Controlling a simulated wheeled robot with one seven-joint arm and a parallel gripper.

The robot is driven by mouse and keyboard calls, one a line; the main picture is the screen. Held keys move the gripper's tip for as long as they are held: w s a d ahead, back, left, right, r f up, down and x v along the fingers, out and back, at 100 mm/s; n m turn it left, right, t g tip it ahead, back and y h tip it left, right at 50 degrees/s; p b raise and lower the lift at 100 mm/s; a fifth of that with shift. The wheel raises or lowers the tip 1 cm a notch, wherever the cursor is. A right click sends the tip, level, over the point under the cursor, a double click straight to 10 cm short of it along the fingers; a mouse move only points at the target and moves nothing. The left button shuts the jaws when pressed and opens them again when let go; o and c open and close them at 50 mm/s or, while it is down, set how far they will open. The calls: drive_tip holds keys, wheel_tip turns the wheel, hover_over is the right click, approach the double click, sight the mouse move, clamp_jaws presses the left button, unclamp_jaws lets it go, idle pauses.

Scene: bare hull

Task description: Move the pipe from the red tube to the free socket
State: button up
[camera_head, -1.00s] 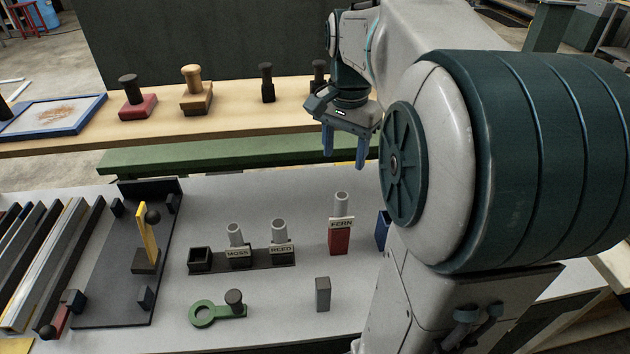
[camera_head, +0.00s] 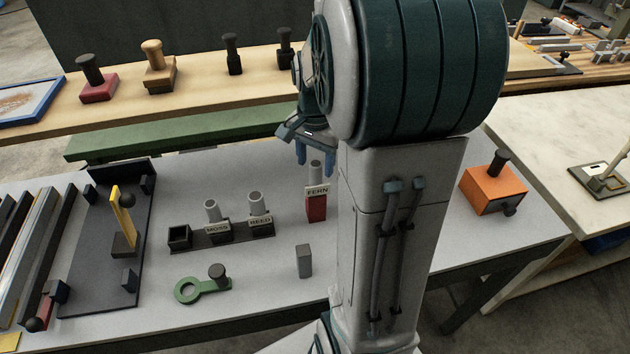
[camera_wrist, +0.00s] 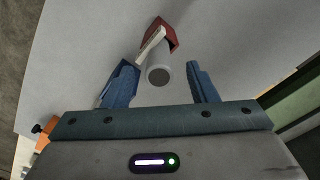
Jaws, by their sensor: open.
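The grey pipe (camera_head: 316,170) stands upright in the red tube (camera_head: 316,208), which bears a FERN label. The rack (camera_head: 236,240) holds a MOSS pipe (camera_head: 212,211) and a REED pipe (camera_head: 255,203) in two sockets; its left socket (camera_head: 180,235) is empty. My gripper (camera_head: 301,152) is open, above and slightly behind the FERN pipe. In the wrist view the pipe (camera_wrist: 158,68) shows end-on between the two blue fingers (camera_wrist: 160,84), with the red tube (camera_wrist: 170,30) beyond it. I see no contact between fingers and pipe.
A grey block (camera_head: 304,261) and a green ring-ended piece (camera_head: 200,289) lie in front of the rack. A dark board (camera_head: 100,270) with a yellow bar stands left. An orange box (camera_head: 493,189) sits right. My arm blocks part of the table.

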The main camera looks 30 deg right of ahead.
drive_tip(key=shift+f, duration=0.75)
clamp_jaws()
drive_tip(key=shift+r, duration=0.1)
